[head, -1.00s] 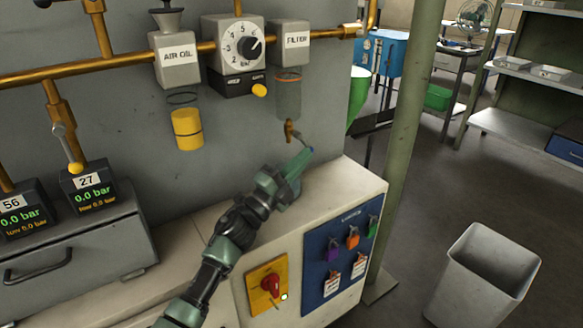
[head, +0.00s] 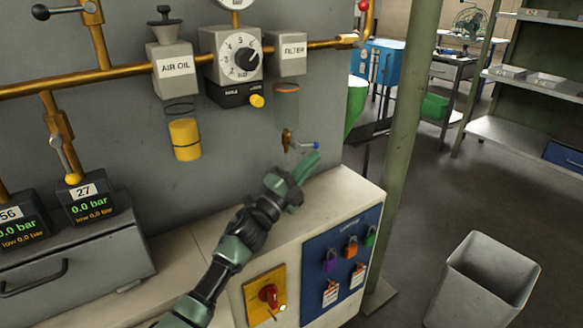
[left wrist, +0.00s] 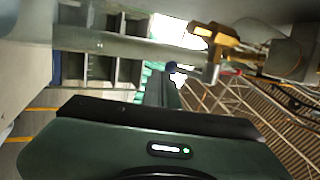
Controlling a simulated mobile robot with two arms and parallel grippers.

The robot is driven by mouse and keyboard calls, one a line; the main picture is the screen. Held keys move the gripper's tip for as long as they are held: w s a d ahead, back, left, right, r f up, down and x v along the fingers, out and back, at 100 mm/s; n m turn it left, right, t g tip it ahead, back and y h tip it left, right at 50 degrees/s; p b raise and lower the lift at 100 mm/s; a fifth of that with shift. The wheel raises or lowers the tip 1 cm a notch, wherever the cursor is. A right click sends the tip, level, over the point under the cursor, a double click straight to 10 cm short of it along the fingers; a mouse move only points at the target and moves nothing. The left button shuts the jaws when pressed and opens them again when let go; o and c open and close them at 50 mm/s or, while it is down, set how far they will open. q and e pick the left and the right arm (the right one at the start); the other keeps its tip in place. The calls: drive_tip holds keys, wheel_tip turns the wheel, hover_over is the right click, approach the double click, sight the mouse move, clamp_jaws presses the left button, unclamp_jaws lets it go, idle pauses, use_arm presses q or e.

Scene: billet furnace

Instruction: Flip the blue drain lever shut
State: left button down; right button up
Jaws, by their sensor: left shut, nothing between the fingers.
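The drain valve is a small brass fitting (head: 287,140) under the clear filter bowl. Its thin grey lever points right, nearly level, and ends in a blue tip (head: 316,145). In the left wrist view the brass fitting (left wrist: 213,42) is at upper right, and the dark blue tip (left wrist: 173,68) is just beyond my fingers. My left gripper (head: 312,160) is shut and empty, with its fingertips just below the blue tip. I cannot tell whether they touch it. My right gripper is not in view.
The white cabinet (head: 225,257) below carries a red rotary switch (head: 268,296) and a blue padlock board (head: 342,258). A green post (head: 405,130) stands to the right. The filter unit (head: 291,55) and regulator (head: 236,60) hang above. A pale bin (head: 486,283) stands on the floor.

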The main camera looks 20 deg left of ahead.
use_arm(q)
drive_tip(key=v, duration=0.7)
drive_tip(key=shift+s, duration=0.25)
drive_tip(key=shift+a, duration=0.1)
